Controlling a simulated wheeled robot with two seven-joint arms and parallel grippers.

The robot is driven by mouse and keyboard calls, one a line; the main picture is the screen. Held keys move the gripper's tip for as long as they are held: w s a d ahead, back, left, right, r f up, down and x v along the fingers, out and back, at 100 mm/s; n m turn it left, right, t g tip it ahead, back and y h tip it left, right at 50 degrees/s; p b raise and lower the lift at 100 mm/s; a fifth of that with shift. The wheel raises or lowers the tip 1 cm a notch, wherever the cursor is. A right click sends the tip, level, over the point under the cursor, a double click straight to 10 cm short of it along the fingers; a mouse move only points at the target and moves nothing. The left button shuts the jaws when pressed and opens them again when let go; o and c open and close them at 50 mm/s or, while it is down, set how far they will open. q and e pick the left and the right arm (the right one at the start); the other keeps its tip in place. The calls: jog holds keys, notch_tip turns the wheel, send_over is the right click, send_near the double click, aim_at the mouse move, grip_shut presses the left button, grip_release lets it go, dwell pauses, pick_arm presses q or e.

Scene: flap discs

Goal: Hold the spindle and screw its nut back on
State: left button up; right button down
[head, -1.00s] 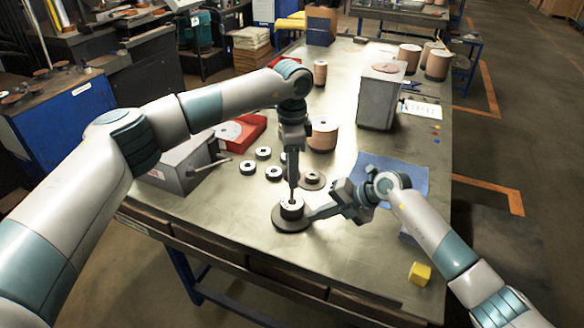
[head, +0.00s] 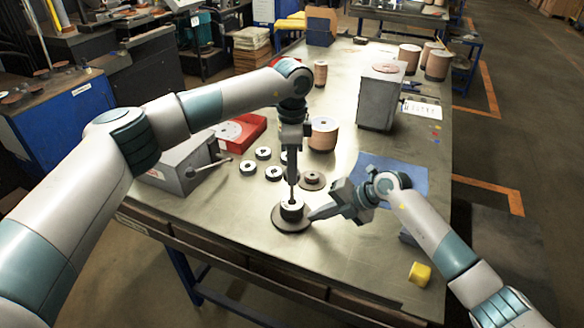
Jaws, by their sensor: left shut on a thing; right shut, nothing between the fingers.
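The spindle stands upright on a round brown base (head: 291,222) near the front middle of the table. A dark ring-like nut (head: 291,209) sits on top of it; whether it is threaded on, I cannot tell. My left gripper (head: 292,198) points straight down over the spindle and is shut on its top end, which the fingers mostly hide. My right gripper (head: 314,215) comes in from the right with its fingers shut and empty, the tips just beside the nut. I cannot tell whether they touch it.
Several dark rings (head: 263,153) and a small disc piece (head: 312,180) lie behind the spindle. A grey box with a lever (head: 186,165) and a red tray (head: 247,129) stand left. A blue mat (head: 395,177) and a yellow cube (head: 420,274) lie right. The table's front edge is close.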

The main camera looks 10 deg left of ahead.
pick_arm(q)
jog(key=m, duration=1.4)
jog(key=shift+f, duration=0.1)
jog(key=m, duration=1.3)
jog(key=shift+f+m, duration=0.15)
jog(key=shift+m, duration=0.25)
jog(key=o, duration=0.8)
jog(key=shift+c, duration=0.2)
